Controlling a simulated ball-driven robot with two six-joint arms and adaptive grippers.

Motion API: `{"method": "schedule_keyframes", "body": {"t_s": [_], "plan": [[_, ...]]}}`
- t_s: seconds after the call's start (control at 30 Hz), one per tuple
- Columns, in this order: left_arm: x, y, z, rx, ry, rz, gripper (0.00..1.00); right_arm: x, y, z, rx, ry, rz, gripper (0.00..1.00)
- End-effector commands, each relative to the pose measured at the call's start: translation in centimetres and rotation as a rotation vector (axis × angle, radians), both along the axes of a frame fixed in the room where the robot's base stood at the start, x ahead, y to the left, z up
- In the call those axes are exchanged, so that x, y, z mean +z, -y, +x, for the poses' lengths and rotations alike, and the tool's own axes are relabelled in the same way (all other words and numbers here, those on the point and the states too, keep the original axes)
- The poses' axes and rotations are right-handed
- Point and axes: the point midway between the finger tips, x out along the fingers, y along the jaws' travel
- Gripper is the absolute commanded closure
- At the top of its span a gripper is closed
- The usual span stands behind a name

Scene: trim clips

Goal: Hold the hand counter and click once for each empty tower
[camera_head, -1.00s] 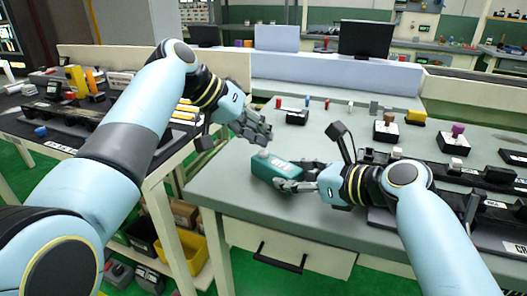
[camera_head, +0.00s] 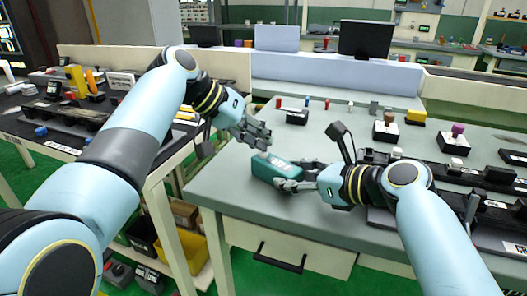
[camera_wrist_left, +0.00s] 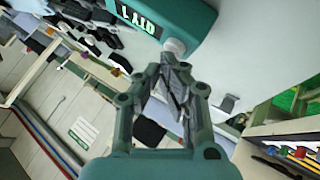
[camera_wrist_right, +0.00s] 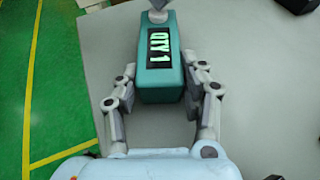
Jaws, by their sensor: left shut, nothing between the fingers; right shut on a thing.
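The hand counter (camera_head: 275,169) is a teal box just above the front left of the grey table. Its display reads "QTY 1" in the right wrist view (camera_wrist_right: 158,38). My right gripper (camera_head: 283,185) is shut on the counter, one finger along each side. My left gripper (camera_head: 266,146) is shut and empty above the counter's button end. In the left wrist view its closed fingertips (camera_wrist_left: 172,62) are at the pale round button (camera_wrist_left: 174,46); I cannot tell whether they press it. Black bases carry a brown block (camera_head: 388,117) and a purple-topped piece (camera_head: 457,131).
More black fixtures (camera_head: 500,174) line the table's right side. Small coloured pegs (camera_head: 326,103) stand towards the back. A side table (camera_head: 60,128) with black trays and yellow parts is at left. The grey surface (camera_head: 235,190) left of the counter is clear.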

Motion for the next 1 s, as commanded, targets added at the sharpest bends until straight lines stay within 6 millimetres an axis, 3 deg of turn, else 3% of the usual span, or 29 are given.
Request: {"method": "schedule_keyframes", "body": {"t_s": [0.6, 1.0], "plan": [[-0.4, 0.0, 0.0, 0.0, -0.001, 0.0, 1.0, 0.0, 0.0, 0.0, 0.0, 0.0, 0.0, 0.94], [1.2, 0.0, 0.0, 0.0, 0.0, 0.0, 1.0, 0.0, 0.0, 0.0, 0.0, 0.0, 0.0, 0.94]]}}
